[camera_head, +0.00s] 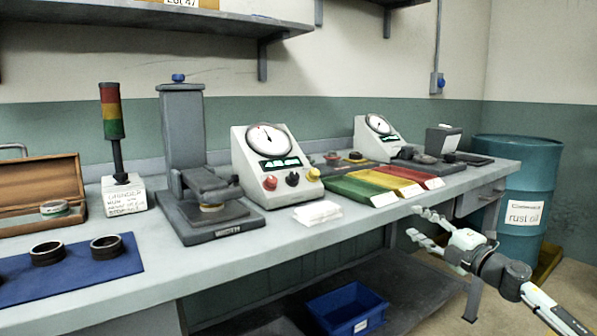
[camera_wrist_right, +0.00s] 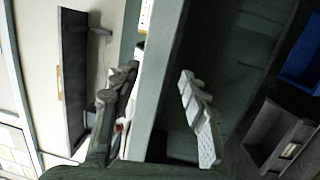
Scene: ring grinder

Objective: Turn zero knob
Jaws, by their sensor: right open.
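A white gauge box (camera_head: 275,165) with a round dial stands near the middle of the bench in the head view. Its front carries a red knob (camera_head: 270,183), a black knob (camera_head: 292,179) and a yellow knob (camera_head: 313,174); I cannot read which is the zero knob. A second, smaller gauge box (camera_head: 377,138) stands farther back to the right; its lower front is partly hidden. My right gripper (camera_head: 418,225) is open and empty off the bench's front edge, to the right of the first box. Its spread fingers show in the right wrist view (camera_wrist_right: 158,75). My left gripper is not in view.
A grey press (camera_head: 185,135) and a signal lamp stand left of the box. A blue bin (camera_head: 348,308) sits below; a blue drum (camera_head: 518,180) stands right.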

